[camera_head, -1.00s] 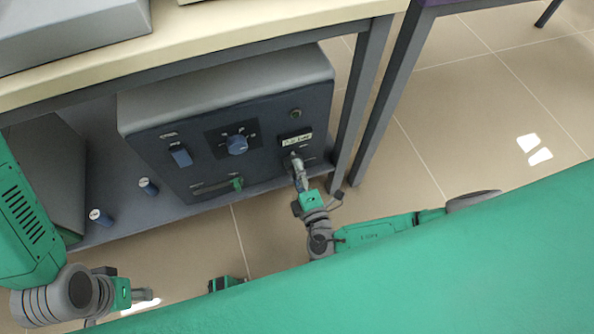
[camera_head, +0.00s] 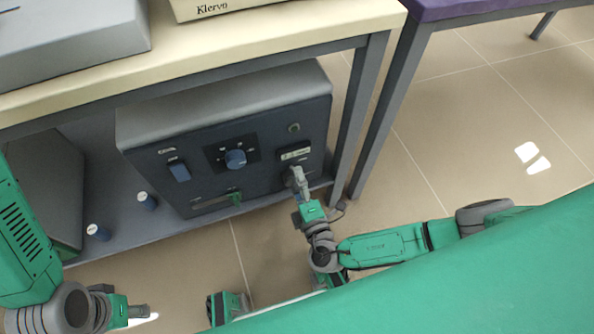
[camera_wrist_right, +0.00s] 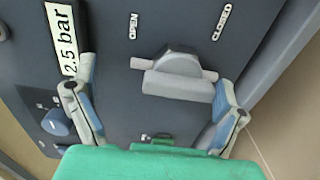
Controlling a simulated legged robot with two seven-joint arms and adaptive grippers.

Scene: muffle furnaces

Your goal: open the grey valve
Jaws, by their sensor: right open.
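The grey valve (camera_wrist_right: 178,82) is on the dark blue panel in the right wrist view, with a thick grey grip and a pale bar across it. The words OPEN (camera_wrist_right: 133,26) and CLOSED (camera_wrist_right: 222,22) stand above it on the panel. My right gripper (camera_wrist_right: 157,90) is open, with one finger on each side of the valve and a gap to each. In the head view my right gripper (camera_head: 299,180) is at the panel's lower right and hides the valve. My left gripper (camera_head: 138,311) is at the lower left, away from the panel; its jaws are too small to judge.
The furnace box (camera_head: 225,105) sits on a shelf under a cream table (camera_head: 270,28). Open floor lies further right.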

